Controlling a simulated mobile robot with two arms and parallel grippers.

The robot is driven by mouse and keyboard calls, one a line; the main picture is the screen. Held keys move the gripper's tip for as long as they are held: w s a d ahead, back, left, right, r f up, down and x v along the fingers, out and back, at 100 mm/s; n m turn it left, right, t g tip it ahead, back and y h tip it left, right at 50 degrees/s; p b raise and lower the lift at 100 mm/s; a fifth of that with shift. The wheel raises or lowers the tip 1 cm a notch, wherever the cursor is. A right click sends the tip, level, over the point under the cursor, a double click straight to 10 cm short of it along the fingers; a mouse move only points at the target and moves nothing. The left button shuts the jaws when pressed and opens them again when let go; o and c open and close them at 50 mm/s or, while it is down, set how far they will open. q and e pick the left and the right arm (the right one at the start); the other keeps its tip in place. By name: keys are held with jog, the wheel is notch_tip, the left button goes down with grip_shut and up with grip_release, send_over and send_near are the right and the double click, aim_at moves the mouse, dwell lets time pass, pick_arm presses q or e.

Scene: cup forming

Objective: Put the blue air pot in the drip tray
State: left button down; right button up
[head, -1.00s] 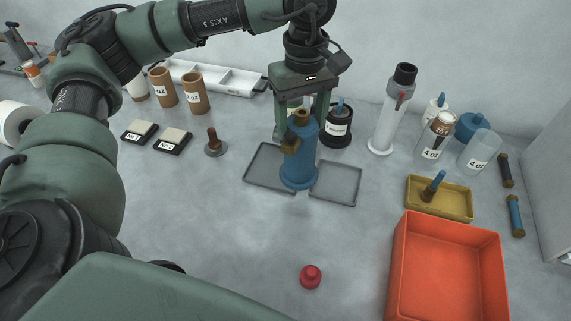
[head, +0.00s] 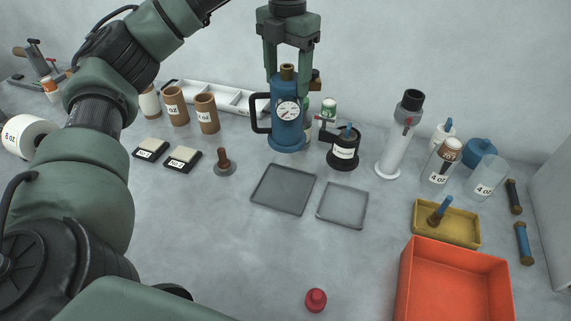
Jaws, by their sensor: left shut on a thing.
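The blue air pot (head: 287,128) is upright, with a round white gauge on its front, a black handle on its left and a brass top. My left gripper (head: 287,82) is shut on its upper part, one finger on each side. The pot is beyond two shallow grey trays; I cannot tell whether its base is raised or touches the table. The larger dark grey tray (head: 283,190) is empty and lies nearer me, below the pot in the picture. A smaller, lighter grey tray (head: 342,205) lies to its right, also empty. My right gripper is not in view.
A black pot (head: 343,150) and a white cylinder (head: 394,155) stand right of the blue pot. A tamper (head: 223,164) stands left of the trays. A yellow tray (head: 462,230), an orange bin (head: 455,285) and a red knob (head: 316,300) are nearer me. The front middle is mostly clear.

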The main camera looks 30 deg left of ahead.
pick_arm(q)
send_near(287, 141)
jog(key=w+a+f, duration=0.2)
jog(key=w+f, duration=0.1)
jog(key=shift+b, duration=0.3)
notch_tip(287, 141, down, 6)
jog(key=shift+r+p, duration=0.15)
jog(key=shift+p, duration=0.6)
notch_tip(287, 141, down, 4)
jog(key=shift+f+p, duration=0.2)
jog(key=shift+p, duration=0.25)
jog(key=shift+f, duration=0.5)
jog(key=shift+c, duration=1.6)
grip_release()
jog(key=shift+s+f, duration=0.1)
